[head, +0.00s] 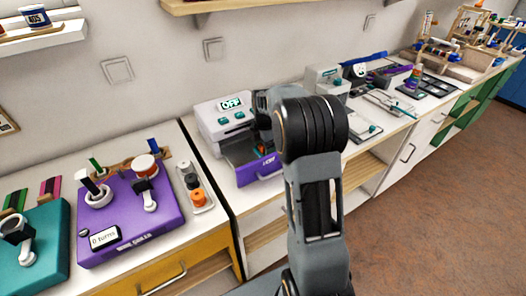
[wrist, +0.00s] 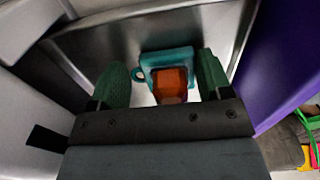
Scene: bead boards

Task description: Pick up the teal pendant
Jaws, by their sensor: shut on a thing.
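The teal pendant (wrist: 168,56) has a square teal frame with a small loop on its left and an orange-brown centre. In the wrist view it sits between the two green fingers of my gripper (wrist: 163,80), which is shut on it. A grey metal tray (wrist: 110,40) surrounds it, with a purple wall on the right. In the head view a small orange and teal patch shows in the open purple-fronted drawer (head: 262,172) of the white machine, and my arm hides much of that area.
The white machine (head: 209,121) has a display reading OFF. A purple board (head: 122,220) with knobs and a teal board (head: 45,262) stand left. A small tray (head: 207,205) of round pieces lies between. Tools and racks crowd the counter right.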

